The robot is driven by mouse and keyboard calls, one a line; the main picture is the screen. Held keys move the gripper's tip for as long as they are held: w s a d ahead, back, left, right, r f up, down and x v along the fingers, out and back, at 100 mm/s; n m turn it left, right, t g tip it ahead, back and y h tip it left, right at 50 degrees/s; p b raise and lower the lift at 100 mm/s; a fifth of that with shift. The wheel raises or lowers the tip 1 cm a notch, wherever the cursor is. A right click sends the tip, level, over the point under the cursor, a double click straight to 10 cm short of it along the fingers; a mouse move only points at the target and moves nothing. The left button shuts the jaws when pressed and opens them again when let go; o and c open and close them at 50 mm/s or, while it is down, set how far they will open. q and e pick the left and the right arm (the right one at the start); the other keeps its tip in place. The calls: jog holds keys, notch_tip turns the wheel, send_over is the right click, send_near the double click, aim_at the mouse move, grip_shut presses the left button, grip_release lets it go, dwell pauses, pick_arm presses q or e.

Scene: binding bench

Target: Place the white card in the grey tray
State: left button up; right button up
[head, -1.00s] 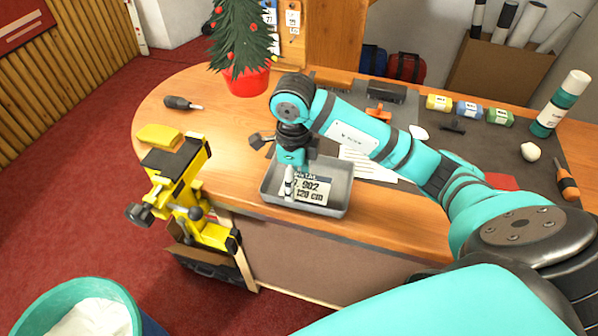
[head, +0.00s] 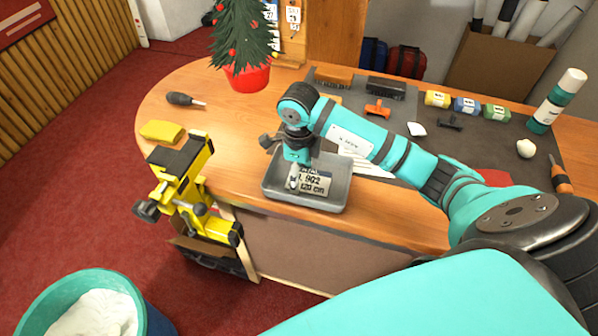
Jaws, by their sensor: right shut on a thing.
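The white card (head: 316,183) with black print shows within the outline of the grey tray (head: 336,206), near its middle. The tray stands at the front edge of the wooden bench. My right gripper (head: 294,184) points down over the tray and is shut on the card's left side. The gripper hides part of the card and its print. I cannot tell whether the card touches the tray floor. My left gripper is out of view.
A yellow clamp-like tool (head: 183,178) stands at the bench's left front edge. Small jars (head: 467,105) stand behind right. The left bench top is mostly clear.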

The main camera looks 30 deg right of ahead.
jog(key=o, duration=0.5)
jog(key=shift+s+f, duration=0.15)
jog(key=shift+f, duration=0.05)
jog(key=shift+o, duration=1.2)
jog(key=shift+f, duration=0.1)
jog(key=shift+r+p, duration=0.4)
jog(key=shift+r, duration=0.2)
jog(key=r+b, duration=0.1)
jog(key=r, duration=0.2)
jog(key=r+b, duration=0.2)
jog(key=r, duration=0.1)
jog(key=shift+w+r, duration=0.2)
jog(key=shift+r, duration=0.2)
notch_tip(320, 180, up, 5)
jog(key=shift+s+f+p, duration=0.1)
jog(key=shift+p, duration=0.2)
